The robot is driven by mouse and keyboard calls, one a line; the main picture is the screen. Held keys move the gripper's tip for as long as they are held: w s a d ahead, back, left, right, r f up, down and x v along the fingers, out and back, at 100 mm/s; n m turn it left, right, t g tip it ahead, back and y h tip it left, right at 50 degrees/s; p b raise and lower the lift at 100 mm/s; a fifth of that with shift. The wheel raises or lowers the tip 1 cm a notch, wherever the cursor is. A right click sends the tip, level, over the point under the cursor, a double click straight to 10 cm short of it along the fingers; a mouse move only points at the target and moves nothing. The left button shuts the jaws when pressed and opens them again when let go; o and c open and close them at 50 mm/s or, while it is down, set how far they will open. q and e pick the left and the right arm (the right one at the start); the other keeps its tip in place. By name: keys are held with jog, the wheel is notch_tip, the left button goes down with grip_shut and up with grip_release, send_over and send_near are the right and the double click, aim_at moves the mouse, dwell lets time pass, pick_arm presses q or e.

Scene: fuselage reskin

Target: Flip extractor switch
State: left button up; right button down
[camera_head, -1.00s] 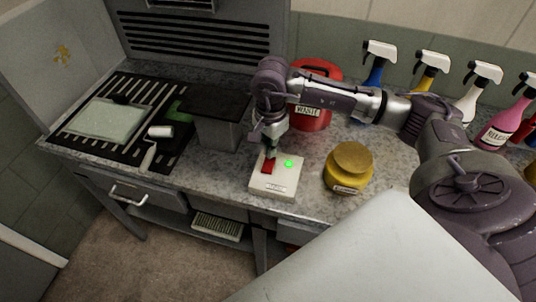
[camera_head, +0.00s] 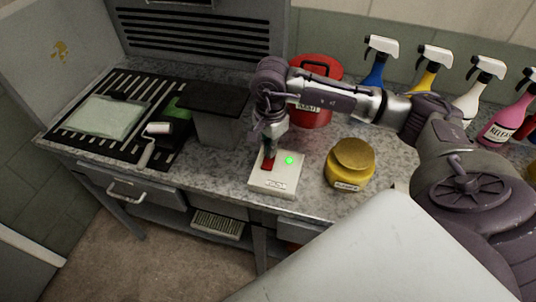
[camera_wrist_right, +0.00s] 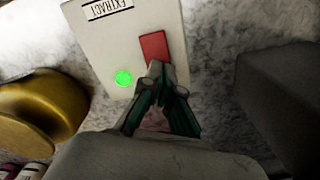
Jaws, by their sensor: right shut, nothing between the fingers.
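The extractor switch box (camera_head: 283,183) is a white block on the worktop with a red rocker (camera_head: 268,164) and a lit green lamp (camera_head: 289,160). In the right wrist view the box (camera_wrist_right: 110,45) bears a label reading EXTRACT, with the red rocker (camera_wrist_right: 153,46) and the green lamp (camera_wrist_right: 124,77). My right gripper (camera_head: 268,150) is shut and empty, pointing down at the rocker. In the wrist view its fingertips (camera_wrist_right: 157,72) overlap the rocker's near edge; I cannot tell whether they touch it. My left gripper is not in view.
A yellow jar (camera_head: 350,165) stands close right of the box. A red waste bin (camera_head: 318,92) is behind my arm, and a grey block with a dark top (camera_head: 213,125) is to the left. Several spray bottles (camera_head: 427,72) line the back. A roller (camera_head: 157,130) lies left.

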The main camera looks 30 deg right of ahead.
jog(key=shift+f+b, duration=0.45)
jog(key=shift+r, duration=0.15)
jog(key=shift+r+p, duration=0.45)
jog(key=shift+r, duration=0.1)
jog(key=shift+r+p, duration=1.35)
jog(key=shift+r, duration=1.5)
